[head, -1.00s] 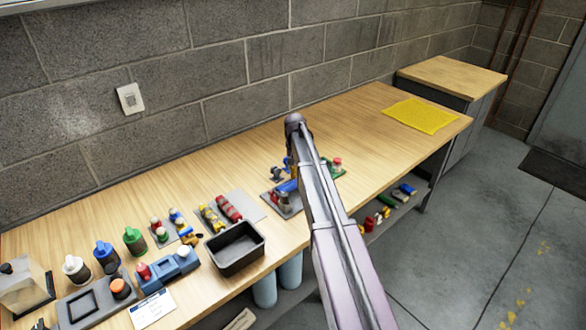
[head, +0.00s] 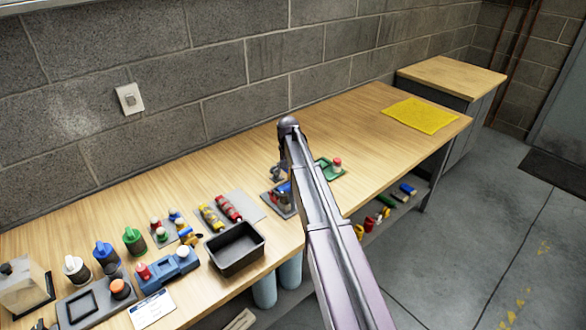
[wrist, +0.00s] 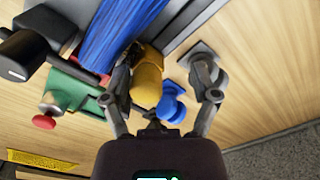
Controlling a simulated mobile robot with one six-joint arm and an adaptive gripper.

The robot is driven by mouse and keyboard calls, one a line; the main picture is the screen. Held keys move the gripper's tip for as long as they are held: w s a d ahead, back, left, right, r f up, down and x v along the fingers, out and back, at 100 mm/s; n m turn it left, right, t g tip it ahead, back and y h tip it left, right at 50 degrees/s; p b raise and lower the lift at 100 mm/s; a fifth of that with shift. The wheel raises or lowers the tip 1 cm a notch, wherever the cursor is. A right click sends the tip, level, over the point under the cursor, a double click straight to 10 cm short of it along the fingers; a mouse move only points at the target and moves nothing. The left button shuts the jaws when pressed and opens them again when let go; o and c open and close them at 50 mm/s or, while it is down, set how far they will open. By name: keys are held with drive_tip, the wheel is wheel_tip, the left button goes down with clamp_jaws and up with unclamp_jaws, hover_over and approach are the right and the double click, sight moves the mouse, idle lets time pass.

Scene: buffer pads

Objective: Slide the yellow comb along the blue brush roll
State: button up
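The blue brush roll (wrist: 122,32) runs diagonally at the top of the wrist view. In the head view a bit of it (head: 284,188) shows beside my arm, above a grey base. A rounded yellow part (wrist: 148,78), likely the yellow comb's handle, is by the roll's right side; its teeth are not visible. My gripper (wrist: 163,82) is open, its fingers on either side of the yellow part. A clear gap shows on the right; whether the left finger touches it I cannot tell. My arm hides the yellow part in the head view.
A blue knob-like piece (wrist: 172,103) is between the fingers, below the yellow part. A green fixture with a red knob (wrist: 62,92) is to the left. A black tray (head: 234,248) is left of my arm. The bench's far right holds a yellow mat (head: 421,115).

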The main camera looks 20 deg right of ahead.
drive_tip(key=s+a, duration=0.1)
drive_tip(key=a, duration=0.1)
drive_tip(key=s+a, duration=0.1)
drive_tip(key=a, duration=0.1)
drive_tip(key=s+a, duration=0.1)
drive_tip(key=a, duration=0.1)
drive_tip(key=shift+a, duration=0.4)
drive_tip(key=shift+a+r+p, duration=0.2)
drive_tip(key=shift+r+p, duration=0.6)
wheel_tip(320, 180, up, 12)
drive_tip(key=p, duration=1.2)
drive_tip(key=s+f+n+b, duration=0.2)
drive_tip(key=s, duration=1)
drive_tip(key=s+a+f+n+b, duration=0.1)
drive_tip(key=s+f+b, duration=0.2)
drive_tip(key=s, duration=0.9)
drive_tip(key=shift+s+n, duration=0.3)
drive_tip(key=shift+n, duration=0.1)
drive_tip(key=shift+w+a, duration=0.1)
drive_tip(key=w+d+r+m+p, duration=0.1)
drive_tip(key=w+r+m+p, duration=0.1)
drive_tip(key=w, duration=1)
drive_tip(key=w+d+r+m+p, duration=0.1)
drive_tip(key=w+r+p, duration=0.2)
drive_tip(key=w, duration=1)
drive_tip(key=shift+d+m, duration=0.4)
drive_tip(key=shift+f, duration=0.15)
